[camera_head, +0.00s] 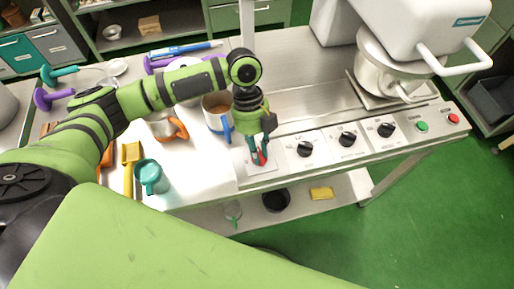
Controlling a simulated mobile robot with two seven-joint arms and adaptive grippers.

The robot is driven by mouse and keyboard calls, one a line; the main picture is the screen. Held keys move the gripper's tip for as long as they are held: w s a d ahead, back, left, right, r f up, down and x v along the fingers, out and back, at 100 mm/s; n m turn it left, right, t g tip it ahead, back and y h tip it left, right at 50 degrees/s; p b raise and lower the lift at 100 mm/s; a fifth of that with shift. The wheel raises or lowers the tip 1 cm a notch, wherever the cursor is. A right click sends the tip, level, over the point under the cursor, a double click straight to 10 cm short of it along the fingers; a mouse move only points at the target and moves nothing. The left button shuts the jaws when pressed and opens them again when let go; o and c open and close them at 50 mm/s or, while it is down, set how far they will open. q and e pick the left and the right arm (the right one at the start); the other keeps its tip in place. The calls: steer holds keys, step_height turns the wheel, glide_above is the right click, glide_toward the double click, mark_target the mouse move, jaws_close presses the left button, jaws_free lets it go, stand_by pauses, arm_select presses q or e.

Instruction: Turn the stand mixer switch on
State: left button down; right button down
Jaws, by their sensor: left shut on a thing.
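The stand mixer (411,30) is a large white machine with a metal bowl (385,72) at the back right of the steel counter. A sloped control panel (324,146) runs along the counter's front edge. My left gripper (261,158) points down at the left end of the panel, with its fingers shut on a small red switch (263,157). The fingers hide most of the switch, so I cannot tell its position. Several black knobs (347,139), a green button (421,126) and a red button (453,118) lie to the right. My right gripper does not show.
A teal mug (151,176), a yellow object (131,158) and an orange-handled pot (163,127) stand further left. Below, a shelf holds a dark bowl (276,200) and a yellow sponge (321,193). Green floor lies open at the right.

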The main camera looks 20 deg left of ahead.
arm_select(q)
steer(key=shift+m, duration=0.6)
steer(key=c, duration=1.1)
jaws_free()
steer(key=v, duration=1.2)
steer(key=shift+w+d, duration=0.1)
steer(key=shift+d, duration=0.1)
